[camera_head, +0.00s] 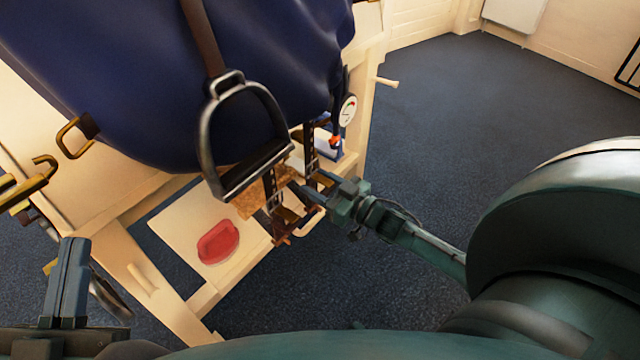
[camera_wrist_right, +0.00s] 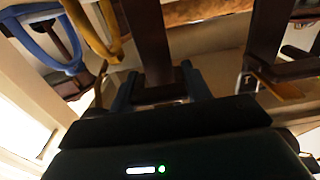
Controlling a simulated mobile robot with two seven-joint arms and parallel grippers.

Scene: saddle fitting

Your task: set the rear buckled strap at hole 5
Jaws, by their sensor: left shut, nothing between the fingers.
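Two dark buckled straps hang under the blue saddle cover: a nearer one (camera_head: 271,190) beside the stirrup and a farther one (camera_head: 310,148) by the dial gauge. I cannot tell which is the rear one, and the holes are too small to count. My right gripper (camera_head: 308,194) is at the lower straps and buckles. In the right wrist view a brown strap (camera_wrist_right: 150,40) runs down between its two fingers (camera_wrist_right: 160,88); whether they press on it is unclear. My left gripper (camera_head: 74,243) is shut and empty at the lower left, away from the straps.
A metal stirrup (camera_head: 203,140) hangs in front of the straps. A dial gauge (camera_head: 347,110) is behind them. A red oval item (camera_head: 218,242) lies on the stand's cream shelf (camera_head: 185,215). Brass hooks (camera_head: 30,185) stick out at left. The carpet at right is clear.

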